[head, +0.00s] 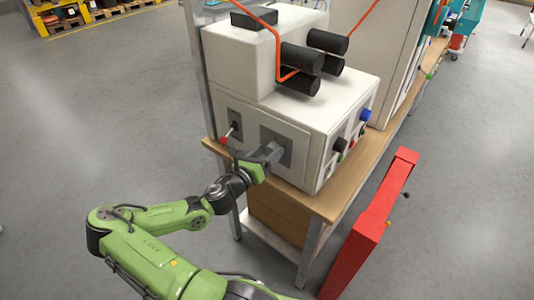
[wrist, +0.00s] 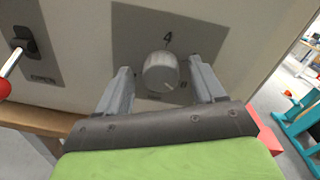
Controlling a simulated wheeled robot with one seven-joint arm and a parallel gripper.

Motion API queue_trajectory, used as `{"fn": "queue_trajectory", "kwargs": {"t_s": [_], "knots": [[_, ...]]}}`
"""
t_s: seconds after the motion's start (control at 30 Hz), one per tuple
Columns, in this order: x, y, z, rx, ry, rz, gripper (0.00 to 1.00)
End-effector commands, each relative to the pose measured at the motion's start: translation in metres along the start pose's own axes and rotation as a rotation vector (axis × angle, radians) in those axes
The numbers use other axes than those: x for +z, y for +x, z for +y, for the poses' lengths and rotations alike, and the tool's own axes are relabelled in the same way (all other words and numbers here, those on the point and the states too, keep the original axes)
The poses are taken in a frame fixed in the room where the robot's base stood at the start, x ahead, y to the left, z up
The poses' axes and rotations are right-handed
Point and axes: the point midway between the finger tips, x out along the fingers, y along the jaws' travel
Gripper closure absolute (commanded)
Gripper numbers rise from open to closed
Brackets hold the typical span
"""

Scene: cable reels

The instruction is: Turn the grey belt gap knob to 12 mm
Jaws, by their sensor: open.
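The grey knob (wrist: 161,72) sits on a dark grey plate (wrist: 125,42) on the side panel of the white machine (head: 314,105). A light pointer line on the knob points toward its lower right. A small mark shows above the knob, and small marks beside and below it are too small to read. My gripper (wrist: 161,80) is open, with one finger on each side of the knob and a gap visible on both sides. In the head view my gripper (head: 272,152) is at the plate and hides the knob.
A lever with a red ball end (wrist: 4,88) is left of the plate. A black knob (head: 340,145) and a blue knob (head: 365,115) are on the machine's right face. The wooden bench (head: 330,205) carries the machine. A red panel (head: 370,225) stands at the right.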

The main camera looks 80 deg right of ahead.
Motion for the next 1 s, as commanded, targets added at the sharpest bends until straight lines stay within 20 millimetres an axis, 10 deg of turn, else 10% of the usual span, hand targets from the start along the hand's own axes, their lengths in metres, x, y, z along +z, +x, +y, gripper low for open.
{"fn": "queue_trajectory", "kwargs": {"t_s": [0.43,1.0], "knots": [[0.0,-0.0006,0.0,0.0,0.001,0.001,0.88],[-0.0006,-0.0002,-0.001,-0.004,0.203,-0.006,0.88]]}}
